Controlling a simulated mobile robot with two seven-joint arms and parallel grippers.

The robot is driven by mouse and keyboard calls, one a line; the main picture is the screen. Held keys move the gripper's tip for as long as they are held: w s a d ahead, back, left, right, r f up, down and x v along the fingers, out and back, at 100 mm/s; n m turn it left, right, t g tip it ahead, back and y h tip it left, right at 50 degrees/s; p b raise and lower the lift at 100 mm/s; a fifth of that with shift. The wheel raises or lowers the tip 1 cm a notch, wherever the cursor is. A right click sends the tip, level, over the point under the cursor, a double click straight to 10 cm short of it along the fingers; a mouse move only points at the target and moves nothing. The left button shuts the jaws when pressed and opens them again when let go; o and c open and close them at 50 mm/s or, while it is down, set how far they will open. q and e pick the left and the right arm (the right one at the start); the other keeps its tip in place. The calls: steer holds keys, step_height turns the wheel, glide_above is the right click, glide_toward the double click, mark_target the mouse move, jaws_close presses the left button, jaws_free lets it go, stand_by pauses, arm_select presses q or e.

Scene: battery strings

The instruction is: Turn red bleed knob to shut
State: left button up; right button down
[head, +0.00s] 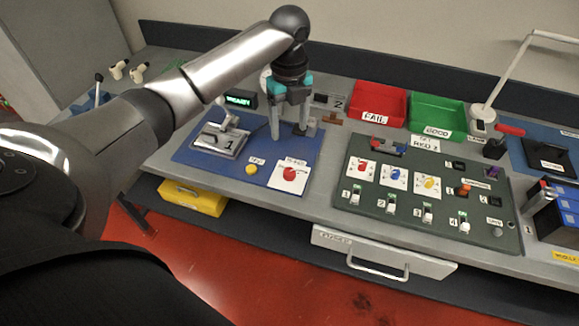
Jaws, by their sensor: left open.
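On the green panel (345,207), a red knob (362,169) sits on a white plate at the left of a row with a blue knob (396,178) and a yellow knob (428,186). A larger round red knob or button (289,174) sits on a white labelled plate on the blue panel (190,153). The labels are too small to tell which is the bleed knob, and I cannot read either setting. My left gripper (289,132) points down over the back of the blue panel, open, with nothing seen between its fingers. It is apart from both red knobs. My right gripper is out of view.
A grey fixture marked 1 (222,140) and a yellow button (251,169) are on the blue panel. Red (379,99) and green (437,111) bins stand behind. Switches (382,202) line the green panel's front. A white drawer (335,240) is below.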

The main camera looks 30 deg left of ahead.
mark_target(289, 171)
arm_select(q)
step_height(289, 171, down, 15)
steer(key=shift+f+b, duration=0.1)
steer(key=shift+b, duration=0.7)
jaws_close()
